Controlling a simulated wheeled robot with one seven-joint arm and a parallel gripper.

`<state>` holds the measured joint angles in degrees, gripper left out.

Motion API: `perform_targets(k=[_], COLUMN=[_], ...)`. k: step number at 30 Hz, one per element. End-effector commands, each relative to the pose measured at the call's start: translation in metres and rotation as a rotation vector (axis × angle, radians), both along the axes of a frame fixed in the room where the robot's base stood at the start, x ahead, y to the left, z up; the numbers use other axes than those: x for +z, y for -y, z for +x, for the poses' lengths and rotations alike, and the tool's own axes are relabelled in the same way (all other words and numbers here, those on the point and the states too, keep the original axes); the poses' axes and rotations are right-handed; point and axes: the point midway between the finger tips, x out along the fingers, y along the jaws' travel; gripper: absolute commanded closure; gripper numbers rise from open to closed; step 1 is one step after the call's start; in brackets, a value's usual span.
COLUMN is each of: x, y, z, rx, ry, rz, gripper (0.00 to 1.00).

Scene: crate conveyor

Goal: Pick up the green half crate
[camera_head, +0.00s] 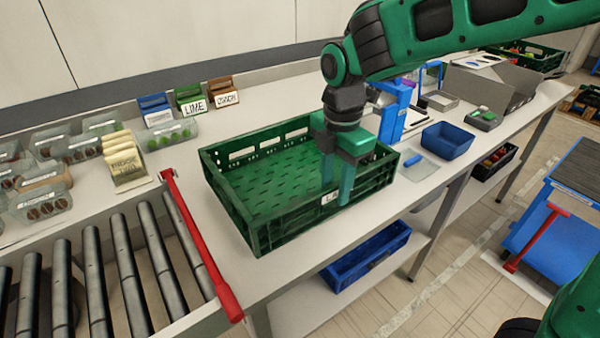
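The green half crate (263,218) stands upright and empty on the light worktop, just right of the roller conveyor. A small white label is on its front wall. My gripper (337,190) reaches down from above at the crate's front right part. One finger shows inside the crate and the other is at the outside of the front wall, near the label. The fingers are apart with the wall between them. Whether they touch the wall cannot be made out.
The roller conveyor (125,262) with a red bar (203,250) lies left of the crate. Clear tubs and small label boxes (190,98) stand behind. A blue bin (447,140) and blue stand (394,108) are to the right. A blue crate (365,258) sits on the lower shelf.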

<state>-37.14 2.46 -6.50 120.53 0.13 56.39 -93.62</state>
Motion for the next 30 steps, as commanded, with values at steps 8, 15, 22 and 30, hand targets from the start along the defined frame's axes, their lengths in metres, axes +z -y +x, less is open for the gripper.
perform_targets(k=[8, 15, 22, 30], x=[-0.034, -0.036, -0.036, -0.036], y=[0.002, 0.002, 0.002, 0.002], z=[0.000, 0.000, 0.000, 0.000], rx=[0.000, -0.001, -0.001, -0.001], ry=[-0.001, 0.000, 0.000, 0.000], rz=[-0.001, 0.000, 0.000, 0.000], gripper=[0.66, 0.66, 1.00, 1.00])
